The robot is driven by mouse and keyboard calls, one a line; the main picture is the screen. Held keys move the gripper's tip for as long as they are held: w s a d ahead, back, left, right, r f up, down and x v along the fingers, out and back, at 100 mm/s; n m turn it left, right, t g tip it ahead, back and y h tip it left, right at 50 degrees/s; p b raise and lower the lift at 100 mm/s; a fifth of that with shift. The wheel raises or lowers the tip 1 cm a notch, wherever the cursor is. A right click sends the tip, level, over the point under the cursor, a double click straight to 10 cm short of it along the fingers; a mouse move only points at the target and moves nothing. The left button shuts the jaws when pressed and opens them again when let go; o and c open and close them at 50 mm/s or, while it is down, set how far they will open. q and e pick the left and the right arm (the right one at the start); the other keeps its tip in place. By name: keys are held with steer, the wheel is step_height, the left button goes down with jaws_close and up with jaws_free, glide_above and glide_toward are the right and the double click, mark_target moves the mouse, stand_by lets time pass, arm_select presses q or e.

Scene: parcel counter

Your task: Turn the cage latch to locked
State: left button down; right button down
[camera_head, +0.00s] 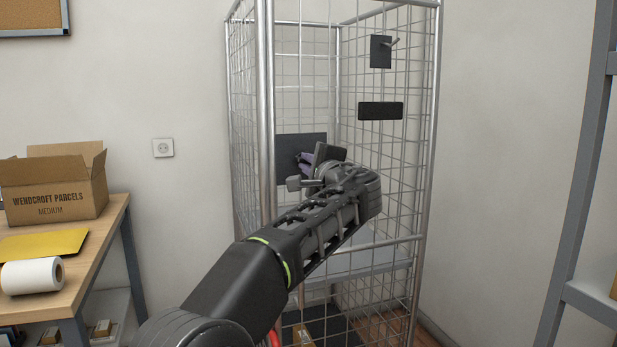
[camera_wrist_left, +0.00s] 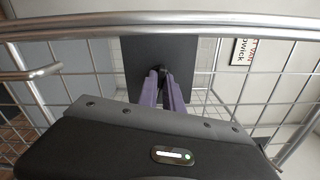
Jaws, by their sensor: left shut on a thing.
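The roll cage (camera_head: 431,120) is a tall frame of metal tubes and wire mesh, and its rails also show in the wrist view (camera_wrist_left: 230,20). A dark square plate (camera_head: 287,147) sits on the cage, and it fills the middle of the wrist view (camera_wrist_left: 185,50). My left gripper (camera_head: 306,161) is at this plate, and its purple fingers (camera_wrist_left: 163,84) are closed together on a small dark part, the latch handle (camera_wrist_left: 163,72). Most of the handle is hidden between the fingers, so I cannot tell which way it points. My right gripper is not in view.
Another dark plate with a short lever (camera_head: 381,50) and a black bar (camera_head: 380,111) are on the mesh at right. A table (camera_head: 115,222) with a cardboard box (camera_head: 55,190), yellow envelope (camera_head: 42,244) and paper roll (camera_head: 30,276) stands left. A grey shelf frame (camera_head: 585,140) stands right.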

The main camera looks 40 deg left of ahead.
arm_select(q)
steer(key=shift+f+n+b, duration=0.15)
steer(key=shift+n+b, duration=0.6)
steer(key=shift+n, duration=0.25)
steer(key=c, duration=1.5)
jaws_free()
steer(key=b+v, duration=0.1)
steer(key=v, duration=0.6)
steer(key=shift+s+d, duration=0.25)
steer(key=shift+d, duration=0.1)
